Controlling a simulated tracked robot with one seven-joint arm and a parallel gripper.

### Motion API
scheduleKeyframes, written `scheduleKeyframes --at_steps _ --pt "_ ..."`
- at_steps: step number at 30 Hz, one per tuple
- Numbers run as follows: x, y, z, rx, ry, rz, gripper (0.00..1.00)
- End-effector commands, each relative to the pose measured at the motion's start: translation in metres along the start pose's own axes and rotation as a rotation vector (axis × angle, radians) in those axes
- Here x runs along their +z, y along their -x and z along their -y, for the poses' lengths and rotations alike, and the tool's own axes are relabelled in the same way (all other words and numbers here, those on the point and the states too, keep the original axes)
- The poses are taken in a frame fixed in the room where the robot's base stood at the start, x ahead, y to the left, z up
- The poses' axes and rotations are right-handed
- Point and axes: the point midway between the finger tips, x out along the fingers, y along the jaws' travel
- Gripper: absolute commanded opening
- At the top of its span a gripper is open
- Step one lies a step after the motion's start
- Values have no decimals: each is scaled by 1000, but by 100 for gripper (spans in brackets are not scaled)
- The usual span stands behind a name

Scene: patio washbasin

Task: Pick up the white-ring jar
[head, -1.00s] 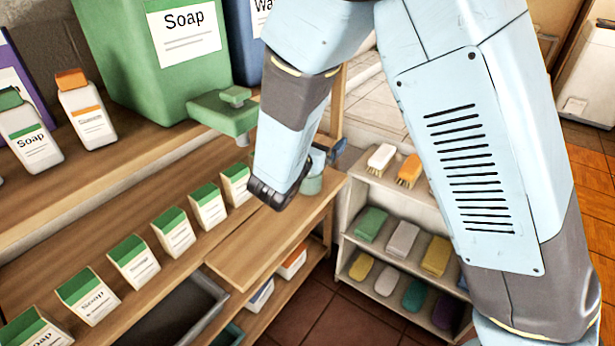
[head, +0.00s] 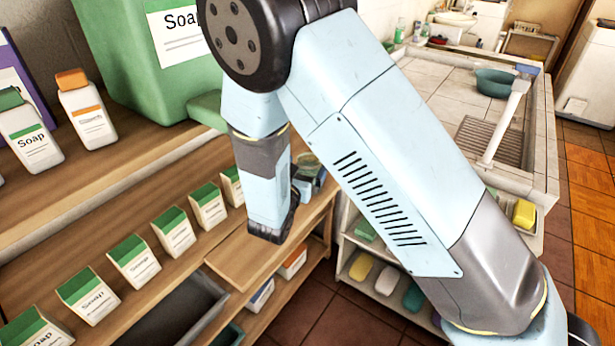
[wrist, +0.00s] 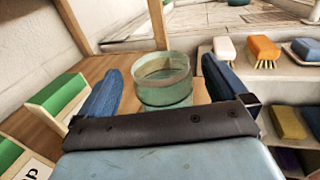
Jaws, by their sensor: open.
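A greenish see-through jar with a pale ring around its top (wrist: 162,85) stands upright on the wooden shelf in the wrist view. My gripper (wrist: 160,92) is open, with one blue finger to the left of the jar and one to the right.
A row of green-topped soap cartons (head: 134,261) stands on the shelf left of my gripper. A large green soap container (head: 140,70) is above. A low rack with brushes (wrist: 262,50) and sponges (wrist: 288,122) stands to the right. A tiled basin (head: 470,110) lies behind.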

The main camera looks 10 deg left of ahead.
Motion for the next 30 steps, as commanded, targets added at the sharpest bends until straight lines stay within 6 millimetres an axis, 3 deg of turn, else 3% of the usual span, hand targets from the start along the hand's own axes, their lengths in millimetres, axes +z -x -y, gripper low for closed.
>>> scheduleKeyframes --at_steps 8,18,26,30 --pt "0 -14 0 0 0 -2 100" --pt "0 -55 0 -1 0 -1 100" --pt "0 -59 0 1 1 -1 100" --pt "0 -58 0 1 1 -1 88"
